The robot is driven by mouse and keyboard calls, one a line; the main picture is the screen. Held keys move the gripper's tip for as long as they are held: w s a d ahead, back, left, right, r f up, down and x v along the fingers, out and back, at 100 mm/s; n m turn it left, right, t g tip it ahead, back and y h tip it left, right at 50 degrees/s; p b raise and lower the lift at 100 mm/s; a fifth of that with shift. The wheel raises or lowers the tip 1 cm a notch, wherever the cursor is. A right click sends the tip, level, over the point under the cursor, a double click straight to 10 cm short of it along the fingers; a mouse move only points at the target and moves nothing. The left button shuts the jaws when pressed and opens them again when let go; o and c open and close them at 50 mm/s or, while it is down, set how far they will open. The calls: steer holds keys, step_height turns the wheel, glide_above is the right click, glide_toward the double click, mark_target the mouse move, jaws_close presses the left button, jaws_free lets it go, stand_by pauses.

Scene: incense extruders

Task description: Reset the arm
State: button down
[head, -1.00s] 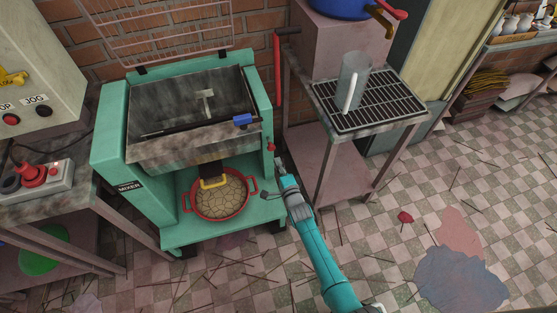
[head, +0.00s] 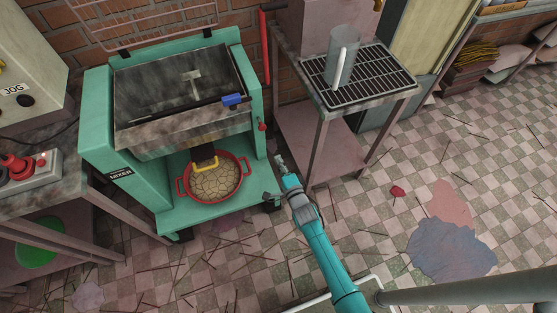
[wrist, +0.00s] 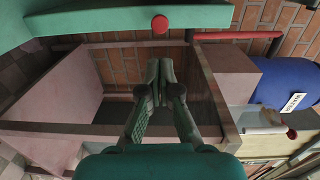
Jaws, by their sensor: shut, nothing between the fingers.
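My teal arm reaches up from the bottom of the head view. My gripper (head: 281,161) is at its far end, just right of the green mixer (head: 101,130) and left of the small metal-topped table. In the wrist view my gripper (wrist: 158,72) has its two dark fingers together, with nothing between them. The mixer's red knob (head: 262,127) is above the gripper in the head view. It also shows as a red knob (wrist: 160,24) beyond the fingertips in the wrist view. The gripper appears apart from everything around it.
A red pan (head: 244,186) of tan dough sits on the mixer's base. A clear cylinder (head: 333,65) stands on the table's black grate (head: 382,74). A blue water container (wrist: 285,82) shows in the wrist view. A grey bar (head: 470,291) crosses the lower right. Floor right of the arm is mostly clear.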

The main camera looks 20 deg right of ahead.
stand_by(0.3)
steer(key=s+r+n+g, duration=0.15)
steer(key=s+n, duration=0.25)
steer(key=s, duration=1)
steer(key=s+r+n, duration=0.3)
steer(key=s+n, duration=0.2)
steer(key=s, duration=0.9)
steer(key=s+r+n+g, duration=0.1)
steer(key=s+r+n, duration=0.7)
steer(key=s+r, duration=0.8)
step_height(320, 180, up, 4)
steer(key=shift+s+d+f+n+h, duration=0.2)
steer(key=shift+s+f+n+h, duration=0.05)
steer(key=shift+s+n+h, duration=0.1)
